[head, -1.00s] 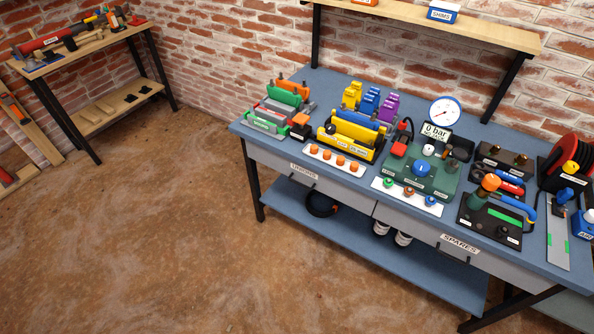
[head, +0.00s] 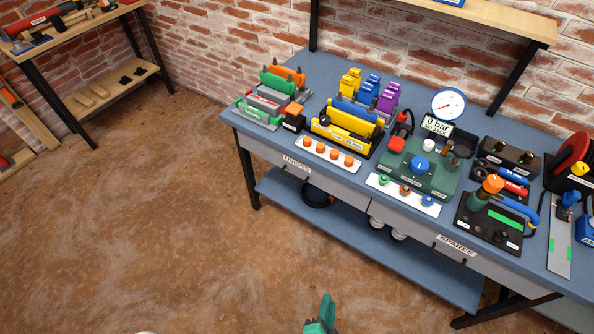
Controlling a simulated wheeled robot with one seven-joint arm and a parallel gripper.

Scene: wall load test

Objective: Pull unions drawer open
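The unions drawer (head: 318,182) is a grey front under the left half of the blue workbench top. It carries a white label reading UNIONS (head: 297,164) and a small dark handle below the label. The drawer looks shut, flush with the bench frame. A teal and dark part that appears to be my gripper (head: 322,318) shows at the bottom edge of the head view, over the floor and well apart from the drawer. Its fingers cannot be made out clearly, and most of it is cut off by the frame.
The spares drawer (head: 420,231) is to the right under the same bench. The blue bench top (head: 275,90) holds clamps, a green valve block and a gauge (head: 448,103). A lower blue shelf (head: 345,223) sticks out beneath the drawers. Open floor (head: 170,230) lies in front.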

